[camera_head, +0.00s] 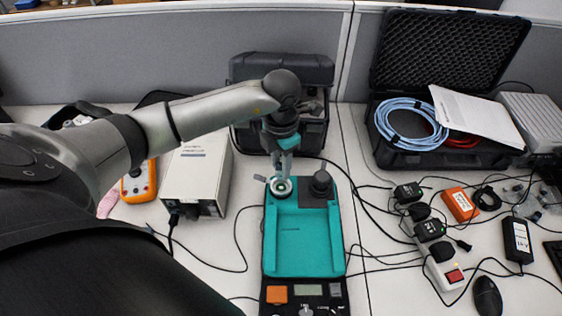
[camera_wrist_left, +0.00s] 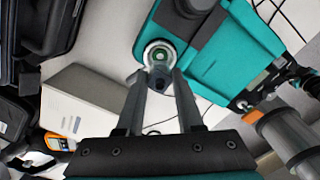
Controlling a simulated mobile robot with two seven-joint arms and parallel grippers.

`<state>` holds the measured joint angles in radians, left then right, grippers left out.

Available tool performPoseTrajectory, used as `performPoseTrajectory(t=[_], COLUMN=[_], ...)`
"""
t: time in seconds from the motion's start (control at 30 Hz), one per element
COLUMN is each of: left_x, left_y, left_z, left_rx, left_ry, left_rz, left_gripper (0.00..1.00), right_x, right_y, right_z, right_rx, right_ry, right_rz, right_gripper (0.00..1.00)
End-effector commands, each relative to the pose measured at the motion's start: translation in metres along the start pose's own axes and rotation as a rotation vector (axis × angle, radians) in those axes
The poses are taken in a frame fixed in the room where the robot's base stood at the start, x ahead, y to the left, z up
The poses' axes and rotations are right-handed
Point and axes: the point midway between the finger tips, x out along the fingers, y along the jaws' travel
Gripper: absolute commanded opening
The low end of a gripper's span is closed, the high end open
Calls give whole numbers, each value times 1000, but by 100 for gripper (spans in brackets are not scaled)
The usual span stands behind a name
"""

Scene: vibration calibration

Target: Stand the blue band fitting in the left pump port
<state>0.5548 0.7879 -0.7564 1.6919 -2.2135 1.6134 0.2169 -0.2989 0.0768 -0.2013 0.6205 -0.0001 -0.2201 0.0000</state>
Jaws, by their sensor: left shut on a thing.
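The teal pump unit (camera_head: 303,245) lies on the table in front of me, with a round pale-rimmed port (camera_head: 281,188) at its far left corner. My left gripper (camera_head: 281,176) points down right at this port. In the left wrist view my left gripper (camera_wrist_left: 160,76) has its fingertips at the near edge of the round metal ring (camera_wrist_left: 160,54), which has a green centre. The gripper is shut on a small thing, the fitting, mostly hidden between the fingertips. I cannot make out its blue band or whether it sits inside the port.
A black knob (camera_head: 321,183) on a dark block stands just right of the port. A white box (camera_head: 197,175) and an orange meter (camera_head: 139,183) are to the left. An open black case (camera_head: 285,72) is behind. A power strip (camera_head: 438,262) and cables lie to the right.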

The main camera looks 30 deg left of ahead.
Motion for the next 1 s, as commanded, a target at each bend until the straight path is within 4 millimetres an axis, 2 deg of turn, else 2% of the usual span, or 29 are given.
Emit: performPoseTrajectory(t=[0.6, 1.0], left_x=[44, 46], left_y=[0, 0], left_z=[1, 1], left_rx=[0, 1], left_ry=[-1, -1], left_rz=[0, 0], left_gripper=[0, 0], right_x=[35, 37], right_y=[0, 2], right_z=[4, 5], right_rx=[0, 0], right_ry=[-1, -2], right_rz=[0, 3], right_gripper=[50, 50])
